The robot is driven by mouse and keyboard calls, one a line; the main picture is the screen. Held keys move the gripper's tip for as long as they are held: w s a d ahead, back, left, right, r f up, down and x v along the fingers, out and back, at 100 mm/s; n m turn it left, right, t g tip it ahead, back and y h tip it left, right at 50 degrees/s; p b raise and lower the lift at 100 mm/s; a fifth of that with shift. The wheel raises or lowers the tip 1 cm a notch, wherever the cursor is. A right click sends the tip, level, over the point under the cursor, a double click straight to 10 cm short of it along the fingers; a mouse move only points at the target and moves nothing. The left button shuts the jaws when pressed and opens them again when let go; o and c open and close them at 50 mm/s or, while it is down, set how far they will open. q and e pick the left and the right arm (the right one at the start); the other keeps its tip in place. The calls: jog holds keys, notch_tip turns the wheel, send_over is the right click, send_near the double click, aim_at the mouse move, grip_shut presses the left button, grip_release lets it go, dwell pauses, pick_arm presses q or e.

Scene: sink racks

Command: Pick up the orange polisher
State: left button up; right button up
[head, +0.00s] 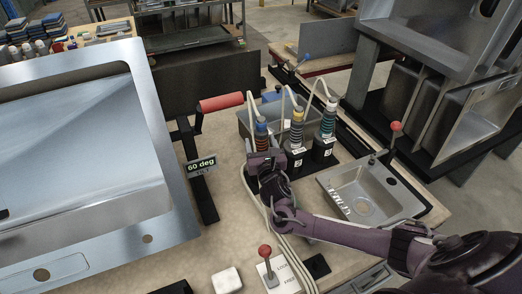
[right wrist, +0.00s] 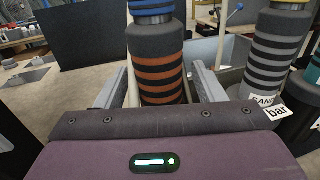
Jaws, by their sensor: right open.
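The orange polisher (head: 261,136) is an upright dark tool with orange rings, a blue collar and a pale hose, leftmost of three similar tools. It fills the middle of the right wrist view (right wrist: 161,70). My right gripper (head: 263,158) is at its lower body. In the right wrist view the open fingers (right wrist: 163,88) stand on either side of the orange-ringed body, with a small gap visible at each side. The polisher's lower end is hidden by my gripper. My left gripper is not in view.
A grey-ringed polisher (head: 296,132) with a yellow collar and a teal-ringed one (head: 327,122) stand close to the right. A grey bin (head: 247,116) is behind. A small sink (head: 365,192) lies right, a large sink panel (head: 150,225) left. A red-knobbed lever (head: 265,252) stands in front.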

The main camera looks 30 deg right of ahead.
jog(key=c, duration=1.3)
jog(key=shift+r, duration=0.15)
jog(key=shift+c, duration=0.3)
jog(key=shift+r, duration=0.1)
notch_tip(320, 180, up, 20)
jog(key=b, duration=0.1)
jog(key=shift+b, duration=0.3)
